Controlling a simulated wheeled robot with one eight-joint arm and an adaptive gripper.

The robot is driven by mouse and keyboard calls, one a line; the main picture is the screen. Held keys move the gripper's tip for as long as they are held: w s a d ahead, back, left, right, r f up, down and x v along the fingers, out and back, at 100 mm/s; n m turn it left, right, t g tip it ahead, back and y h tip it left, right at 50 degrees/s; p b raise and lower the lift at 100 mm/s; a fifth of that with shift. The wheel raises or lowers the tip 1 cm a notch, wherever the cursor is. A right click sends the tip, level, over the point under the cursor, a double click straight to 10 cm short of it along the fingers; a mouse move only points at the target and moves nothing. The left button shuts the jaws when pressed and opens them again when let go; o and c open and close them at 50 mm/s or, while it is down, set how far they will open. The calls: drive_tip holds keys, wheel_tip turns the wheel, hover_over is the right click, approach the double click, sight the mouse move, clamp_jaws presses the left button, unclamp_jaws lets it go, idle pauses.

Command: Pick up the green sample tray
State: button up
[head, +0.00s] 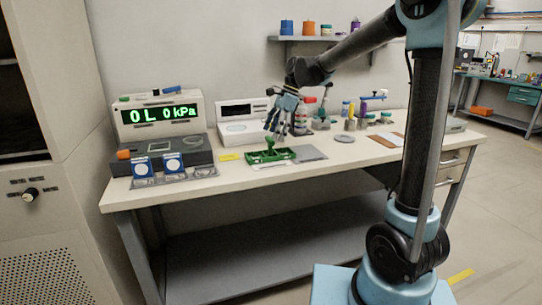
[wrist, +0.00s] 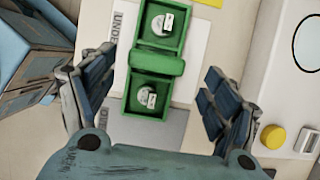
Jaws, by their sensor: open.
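The green sample tray (head: 268,155) lies on the bench in the head view, left of the middle, with an upright green handle. In the wrist view the tray (wrist: 138,108) shows from above, with two compartments and a handle bar across its middle. Each compartment holds a small round item with a pale label. My gripper (head: 276,130) is above the tray, fingers pointing down. In the wrist view my gripper (wrist: 158,98) is open, one finger on each side of the tray and apart from it. The fingers partly hide the handle's surroundings in the head view.
A pressure display box (head: 158,116) and dark unit stand left on the bench (head: 330,157). A white instrument (head: 240,122) is behind the tray. A grey plate (head: 308,153) lies right of it. Several bottles and jars stand behind to the right.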

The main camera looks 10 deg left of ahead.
sight(270, 143)
drive_tip(key=shift+x, duration=2.7)
drive_tip(key=shift+s+d, duration=0.1)
drive_tip(key=shift+d, duration=0.05)
drive_tip(key=c, duration=1.3)
drive_tip(key=shift+c, duration=0.2)
